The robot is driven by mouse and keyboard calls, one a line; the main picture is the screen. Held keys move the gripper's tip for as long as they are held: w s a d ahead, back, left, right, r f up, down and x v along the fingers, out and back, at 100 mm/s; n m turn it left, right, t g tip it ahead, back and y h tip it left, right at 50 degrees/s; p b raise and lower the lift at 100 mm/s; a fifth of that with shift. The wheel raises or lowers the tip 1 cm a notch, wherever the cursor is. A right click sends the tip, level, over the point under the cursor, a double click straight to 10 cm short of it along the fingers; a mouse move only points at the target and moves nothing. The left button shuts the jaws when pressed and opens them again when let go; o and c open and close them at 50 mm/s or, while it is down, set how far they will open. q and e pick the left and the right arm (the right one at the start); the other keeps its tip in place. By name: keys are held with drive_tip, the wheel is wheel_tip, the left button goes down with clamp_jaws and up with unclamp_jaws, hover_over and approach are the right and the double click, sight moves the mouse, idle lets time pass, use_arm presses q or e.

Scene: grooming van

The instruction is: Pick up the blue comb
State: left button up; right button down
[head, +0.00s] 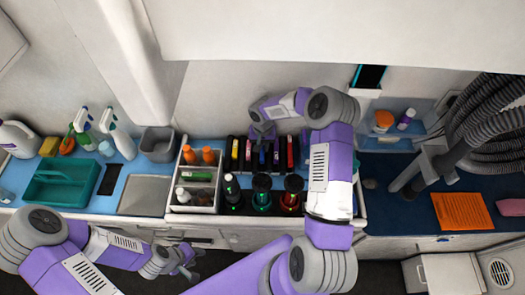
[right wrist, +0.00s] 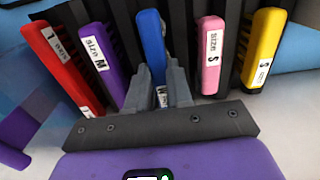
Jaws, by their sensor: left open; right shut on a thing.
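The blue comb (right wrist: 150,35) stands in the middle of a row of combs in a dark slotted rack in the right wrist view. My right gripper (right wrist: 162,92) is shut on its near end, with a finger on each side and part of its white label showing between them. My left gripper (head: 188,268) is open and empty, low in front of the counter.
A red comb (right wrist: 62,65) and a purple comb (right wrist: 103,60) stand left of the blue one; a pink comb (right wrist: 210,55) and a yellow comb (right wrist: 263,48) stand right. Dark cylinders (head: 262,190) stand before the rack, and a bottle caddy (head: 206,209) stands left of it.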

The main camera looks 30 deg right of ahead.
sight(263, 147)
wheel_tip(263, 147, up, 10)
idle(0.6)
